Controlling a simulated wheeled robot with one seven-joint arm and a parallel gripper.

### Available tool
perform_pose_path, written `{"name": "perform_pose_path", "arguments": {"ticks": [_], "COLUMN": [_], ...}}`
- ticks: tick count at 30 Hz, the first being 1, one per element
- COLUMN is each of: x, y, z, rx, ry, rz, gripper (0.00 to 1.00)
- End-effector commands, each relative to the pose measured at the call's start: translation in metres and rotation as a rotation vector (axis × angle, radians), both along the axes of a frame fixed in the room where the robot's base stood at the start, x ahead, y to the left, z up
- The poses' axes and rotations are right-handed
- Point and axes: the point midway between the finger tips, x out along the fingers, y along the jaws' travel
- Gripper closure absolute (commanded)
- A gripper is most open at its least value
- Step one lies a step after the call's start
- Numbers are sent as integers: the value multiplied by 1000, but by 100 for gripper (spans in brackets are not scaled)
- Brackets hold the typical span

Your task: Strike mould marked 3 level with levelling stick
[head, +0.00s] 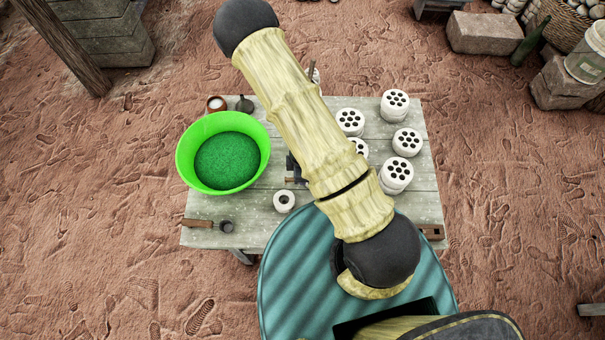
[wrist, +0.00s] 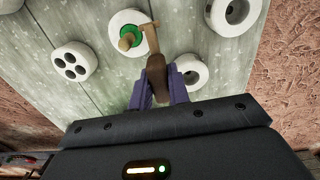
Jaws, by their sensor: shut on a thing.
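In the wrist view a white round mould (wrist: 117,22) stands on the table with green material (wrist: 131,33) in its opening. My gripper (wrist: 158,88) has its purple fingers shut on a brown wooden handle, which I take for the levelling stick (wrist: 154,62). Its lighter end reaches over the right side of the mould. A tan rounded peg end shows over the green; I cannot tell whether it belongs to the stick. Whether the stick touches the rim is unclear. No number is legible on the mould. In the head view my arm hides this mould and most of the gripper.
A green basin (head: 182,160) of green granules stands at the table's left. Several white pieces with holes (head: 397,175) stand right. A white ring mould (head: 284,201) and a wooden-handled scoop (head: 212,225) lie near the front. A small cup (head: 215,104) stands at the back.

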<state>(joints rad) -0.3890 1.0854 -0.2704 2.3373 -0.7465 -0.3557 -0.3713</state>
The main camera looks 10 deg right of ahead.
Motion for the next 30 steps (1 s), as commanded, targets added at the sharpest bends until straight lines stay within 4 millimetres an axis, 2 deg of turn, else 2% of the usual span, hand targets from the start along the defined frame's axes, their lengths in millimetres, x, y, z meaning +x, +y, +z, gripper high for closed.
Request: {"name": "perform_pose_path", "arguments": {"ticks": [14, 30], "x": [0, 0], "y": [0, 0], "z": [33, 33], "rx": [0, 0], "ry": [1, 1], "rz": [0, 0], "gripper": [99, 99]}}
